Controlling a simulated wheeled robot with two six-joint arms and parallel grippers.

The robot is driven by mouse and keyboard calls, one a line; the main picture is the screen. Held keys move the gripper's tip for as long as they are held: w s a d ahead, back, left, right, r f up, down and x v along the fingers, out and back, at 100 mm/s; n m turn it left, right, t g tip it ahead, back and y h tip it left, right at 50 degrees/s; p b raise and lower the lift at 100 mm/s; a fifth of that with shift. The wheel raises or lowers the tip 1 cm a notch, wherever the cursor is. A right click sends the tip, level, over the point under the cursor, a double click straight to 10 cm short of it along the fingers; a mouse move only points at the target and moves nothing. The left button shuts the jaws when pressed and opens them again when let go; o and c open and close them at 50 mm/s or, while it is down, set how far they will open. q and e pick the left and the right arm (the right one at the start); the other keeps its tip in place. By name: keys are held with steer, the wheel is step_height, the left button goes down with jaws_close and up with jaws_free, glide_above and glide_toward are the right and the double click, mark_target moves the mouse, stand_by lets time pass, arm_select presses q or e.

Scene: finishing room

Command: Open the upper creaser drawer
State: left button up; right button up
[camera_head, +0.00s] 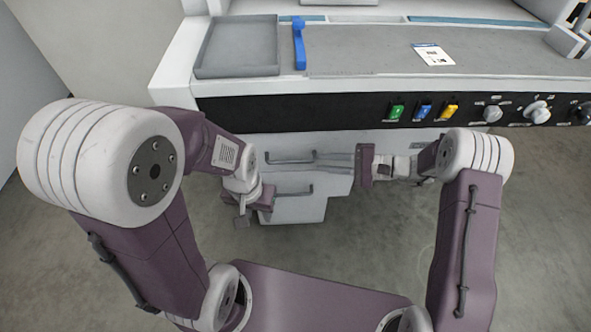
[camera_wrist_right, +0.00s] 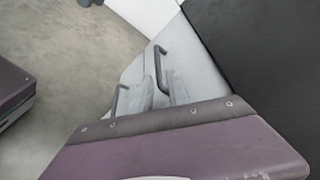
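The creaser's pale cabinet has an upper drawer (camera_head: 335,142) with a dark bar handle (camera_head: 289,161) and a lower drawer (camera_head: 300,211) with a similar handle (camera_head: 295,194). The upper drawer looks closed. My right gripper (camera_head: 319,159) reaches in from the right, its fingertips at the right end of the upper handle. In the right wrist view, the two fingers (camera_wrist_right: 164,86) are apart, and the upper handle (camera_wrist_right: 160,66) runs into the gap between them; contact cannot be told. My left gripper (camera_head: 245,215) hangs left of the drawers; its fingertips are unclear.
Above the drawers is a black control panel (camera_head: 340,112) with coloured switches and knobs. The worktop carries a grey tray (camera_head: 238,47), a blue lever (camera_head: 299,44) and a white label (camera_head: 433,55). Bare concrete floor (camera_head: 340,250) lies in front.

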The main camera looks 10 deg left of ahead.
mark_target(299, 161)
steer(key=x, duration=0.2)
steer(key=b+x, duration=0.1)
steer(key=x, duration=0.2)
steer(key=b+x, duration=0.1)
steer(key=x, duration=0.2)
steer(key=shift+f, duration=0.4)
steer(key=shift+a+b, duration=0.3)
steer(key=shift+a, duration=0.2)
jaws_close()
stand_by(0.6)
